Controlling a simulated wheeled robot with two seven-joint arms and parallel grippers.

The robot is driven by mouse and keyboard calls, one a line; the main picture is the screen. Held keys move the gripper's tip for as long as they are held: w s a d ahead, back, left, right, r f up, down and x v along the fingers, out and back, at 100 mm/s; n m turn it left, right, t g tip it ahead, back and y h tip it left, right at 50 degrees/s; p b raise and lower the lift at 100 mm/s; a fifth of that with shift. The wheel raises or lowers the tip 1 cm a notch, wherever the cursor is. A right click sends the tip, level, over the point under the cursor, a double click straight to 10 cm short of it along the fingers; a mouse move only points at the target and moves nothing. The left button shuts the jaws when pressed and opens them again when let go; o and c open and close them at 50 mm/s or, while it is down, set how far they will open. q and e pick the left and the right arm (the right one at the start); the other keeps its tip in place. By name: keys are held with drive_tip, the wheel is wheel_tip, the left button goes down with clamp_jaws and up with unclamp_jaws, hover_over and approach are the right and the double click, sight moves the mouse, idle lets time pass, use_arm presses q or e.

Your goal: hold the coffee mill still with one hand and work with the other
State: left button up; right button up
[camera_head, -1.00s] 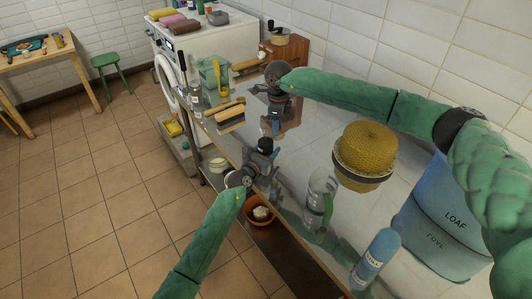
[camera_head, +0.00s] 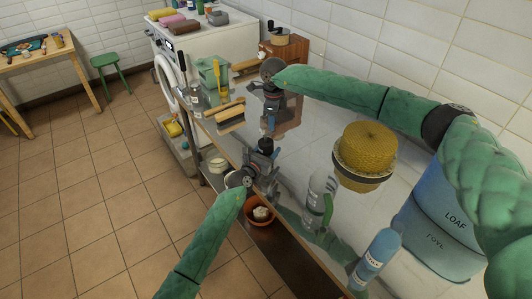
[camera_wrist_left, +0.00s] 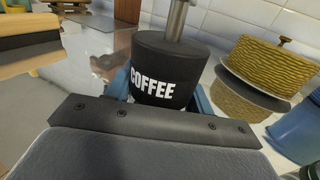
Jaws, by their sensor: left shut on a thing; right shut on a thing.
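The coffee mill (camera_wrist_left: 165,72) is a black cylinder lettered COFFEE with a metal stem on top. It stands upright between the jaws in the left wrist view. In the head view the mill (camera_head: 265,146) is small and partly hidden by the grippers. My left gripper (camera_head: 262,160) is shut on its body, at the near edge of the counter. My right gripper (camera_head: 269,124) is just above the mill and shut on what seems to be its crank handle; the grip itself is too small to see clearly.
On the counter (camera_head: 300,150) are a yellow woven container (camera_head: 365,152), a clear bottle (camera_head: 317,192), a blue bottle (camera_head: 375,255), a blue LOAF bin (camera_head: 440,232) and a brush (camera_head: 230,114). A wooden box with a crank (camera_head: 283,46) stands at the back. An orange bowl (camera_head: 261,213) is below.

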drive_tip(key=shift+s, duration=0.1)
drive_tip(key=shift+w+a+f, duration=0.1)
drive_tip(key=shift+w+a, duration=0.2)
drive_tip(key=shift+a, duration=0.2)
drive_tip(key=shift+w+a, duration=0.25)
drive_tip(key=shift+a, duration=0.2)
drive_tip(key=shift+s+a+f, duration=0.1)
drive_tip(key=shift+s+a, duration=0.1)
drive_tip(key=shift+a, duration=0.85)
